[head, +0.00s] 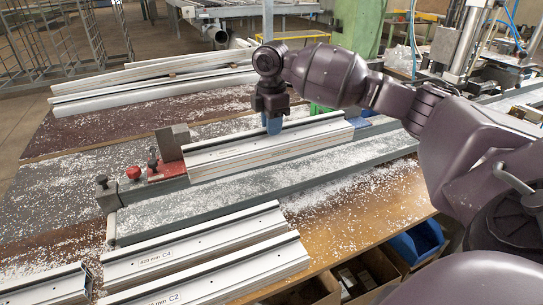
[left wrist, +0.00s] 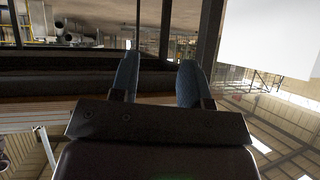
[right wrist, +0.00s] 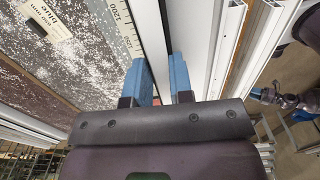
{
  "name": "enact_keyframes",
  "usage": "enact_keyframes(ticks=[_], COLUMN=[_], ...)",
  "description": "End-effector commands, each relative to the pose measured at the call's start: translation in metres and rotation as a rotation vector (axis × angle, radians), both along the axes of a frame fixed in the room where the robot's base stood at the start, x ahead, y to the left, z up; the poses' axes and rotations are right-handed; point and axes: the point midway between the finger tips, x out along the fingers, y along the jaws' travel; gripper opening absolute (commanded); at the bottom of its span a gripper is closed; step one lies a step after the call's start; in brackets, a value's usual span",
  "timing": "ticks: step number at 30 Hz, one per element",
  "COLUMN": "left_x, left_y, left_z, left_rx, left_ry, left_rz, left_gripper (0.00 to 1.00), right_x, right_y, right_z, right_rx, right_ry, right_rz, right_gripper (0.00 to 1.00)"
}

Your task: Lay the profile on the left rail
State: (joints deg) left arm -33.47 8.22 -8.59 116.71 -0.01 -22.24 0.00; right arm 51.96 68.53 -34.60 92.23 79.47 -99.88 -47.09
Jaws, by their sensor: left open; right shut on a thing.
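A white profile (head: 225,157) with a dark slot lies lengthwise along the far side of the grey clamp fixture (head: 330,162). Its left end is beside a red clamp base (head: 166,173) and a grey block (head: 172,141). My right gripper (head: 273,124) points down over it with blue fingers. In the right wrist view, that gripper (right wrist: 160,85) is shut on the profile (right wrist: 152,30), beside a ruler scale (right wrist: 121,22). Whether the profile rests on a rail or hangs just above is unclear. My left gripper (left wrist: 157,82) is open and empty, seen only in the left wrist view.
Labelled white profiles (head: 205,265) lie at the front left, and more profiles (head: 150,90) lie at the back. White chips cover much of the bench. A red knob (head: 133,172) stands left of the clamp. A blue bin (head: 415,243) is below the front edge.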

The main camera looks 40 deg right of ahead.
Motion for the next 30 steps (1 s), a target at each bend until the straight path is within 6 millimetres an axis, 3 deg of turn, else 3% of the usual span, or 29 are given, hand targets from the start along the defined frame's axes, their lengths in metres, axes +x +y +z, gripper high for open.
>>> enact_keyframes(ticks=[6,14,25,30], left_x=[0.003,0.002,0.001,0.006], left_y=[-0.001,0.000,-0.001,-0.002], left_z=[-0.002,-0.004,-0.013,-0.009], left_rx=[0.001,0.003,0.003,0.002], left_ry=[-0.002,0.003,0.014,0.005], left_rz=[-0.004,-0.005,-0.006,-0.009], left_gripper=[0.42,0.42,0.42,0.42], right_x=[0.000,0.000,0.000,0.000], right_y=[0.000,0.000,0.000,0.000], right_z=[-0.029,-0.039,-0.086,-0.093], right_rx=[0.000,0.000,0.000,-0.001], right_ry=[0.000,-0.003,0.001,-0.003], right_rz=[0.001,0.001,0.000,0.000], right_gripper=[0.00,0.00,0.00,0.00])
